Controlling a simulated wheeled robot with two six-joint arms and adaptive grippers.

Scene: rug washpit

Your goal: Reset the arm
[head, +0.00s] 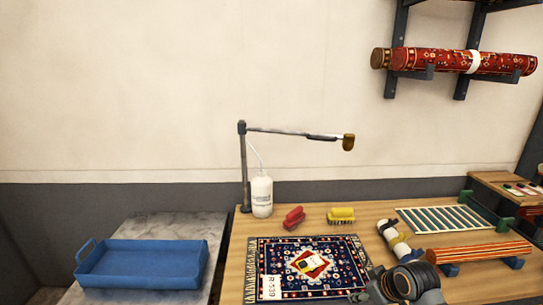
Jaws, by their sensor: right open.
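My right gripper (368,292) shows at the bottom, right of centre, at the lower right corner of the patterned rug (345,254). It is open, and I see nothing held in it. My right arm's links, white, black and ochre, rise behind it over the wooden table (244,225). My left gripper and left arm are not in view. Whether the gripper touches the rug cannot be told.
A lamp-like jointed arm (290,132) stands at the table's back left beside a white bottle (262,197). A red brush (294,217) and yellow brush (341,215) lie behind the rug. A green slatted rack (440,219) and rolled rug (480,252) are right; a blue tray (140,264) is left.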

